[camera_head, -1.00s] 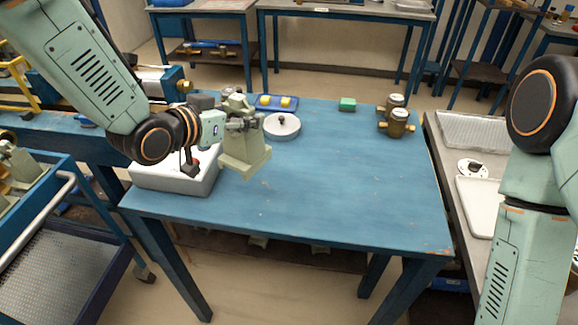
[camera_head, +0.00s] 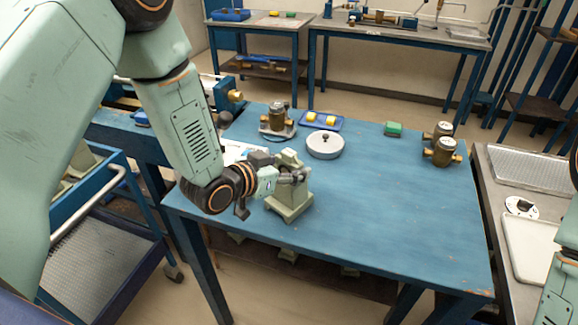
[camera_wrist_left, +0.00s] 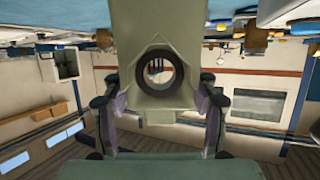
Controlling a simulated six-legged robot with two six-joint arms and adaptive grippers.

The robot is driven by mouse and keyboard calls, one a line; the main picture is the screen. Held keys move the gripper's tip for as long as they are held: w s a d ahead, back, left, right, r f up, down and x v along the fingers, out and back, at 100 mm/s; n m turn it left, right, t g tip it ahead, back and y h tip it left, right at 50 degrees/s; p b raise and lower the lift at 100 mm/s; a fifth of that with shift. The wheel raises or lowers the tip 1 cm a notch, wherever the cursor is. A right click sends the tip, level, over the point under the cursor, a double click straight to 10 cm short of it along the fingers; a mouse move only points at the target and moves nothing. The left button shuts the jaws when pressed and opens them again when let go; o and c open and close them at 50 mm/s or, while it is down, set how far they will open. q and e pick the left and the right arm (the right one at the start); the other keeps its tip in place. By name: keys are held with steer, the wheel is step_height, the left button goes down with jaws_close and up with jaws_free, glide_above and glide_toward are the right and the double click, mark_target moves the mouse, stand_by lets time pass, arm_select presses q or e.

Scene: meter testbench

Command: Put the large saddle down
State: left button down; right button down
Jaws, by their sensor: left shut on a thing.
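The large saddle is a pale green block with a stepped base (camera_head: 290,205). It is upright at the left part of the blue table (camera_head: 390,215), near the front edge. My left gripper (camera_head: 298,176) is shut on its upper part. In the head view I cannot tell whether its base touches the tabletop. In the left wrist view the saddle (camera_wrist_left: 160,30) fills the middle, with a dark round hole, between the two fingers of my left gripper (camera_wrist_left: 160,105). My right gripper is out of view; only part of my right arm shows at the right edge.
Behind the saddle are a brass meter on a round base (camera_head: 277,122), a round grey-white disc with a knob (camera_head: 325,146) and a blue tray with yellow pieces (camera_head: 321,120). The table's middle and front right are clear.

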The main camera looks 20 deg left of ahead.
arm_select(q)
steer(key=shift+w+d+r, duration=0.1)
steer(key=shift+w+r, duration=0.05)
steer(key=shift+a+f, duration=0.2)
steer(key=shift+a, duration=0.1)
steer(key=c, duration=0.6)
jaws_free()
steer(key=shift+s+a+f, duration=0.1)
steer(key=shift+s+a, duration=0.1)
steer(key=shift+o, duration=0.8)
steer(key=shift+d, duration=0.1)
steer(key=shift+o, duration=0.3)
steer(key=shift+d, duration=0.3)
steer(key=shift+w+a, duration=0.15)
steer(key=shift+a, duration=0.1)
steer(key=p+v, duration=0.1)
steer(key=v, duration=1.1)
steer(key=shift+r, duration=0.2)
